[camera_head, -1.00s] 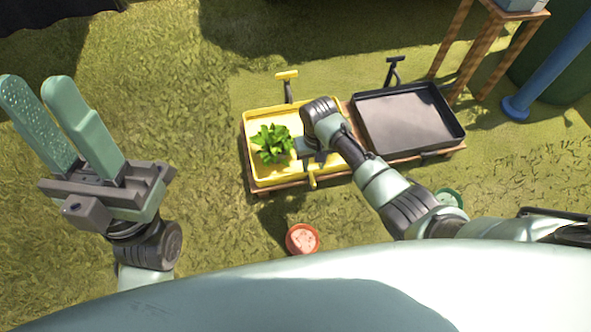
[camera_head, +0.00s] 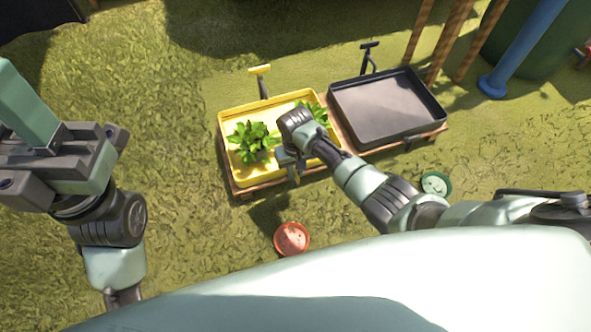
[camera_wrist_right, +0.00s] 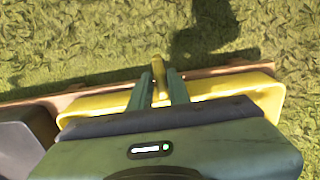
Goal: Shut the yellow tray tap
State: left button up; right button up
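The yellow tray (camera_head: 228,121) stands on a low wooden stand and holds leafy green plants (camera_head: 252,141). A yellow-handled post (camera_head: 260,70) rises behind its back edge. My right gripper (camera_head: 292,172) is at the tray's front edge. In the right wrist view, a yellow tap lever (camera_wrist_right: 159,70) stands out past the tray's rim (camera_wrist_right: 225,88), between the two fingertips of my right gripper (camera_wrist_right: 160,78). The fingers are apart; contact with the lever is unclear. The head view hides this lever behind the arm. My left gripper (camera_head: 22,100) is partly cut off at the left, away from the tray.
A black tray (camera_head: 385,105) with a dark-handled post (camera_head: 369,58) stands to the right on the same stand. A red pot (camera_head: 291,239) and a green pot (camera_head: 436,184) are on the grass in front. Wooden legs and a blue pipe (camera_head: 525,50) stand at the back right.

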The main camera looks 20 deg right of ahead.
grip_shut()
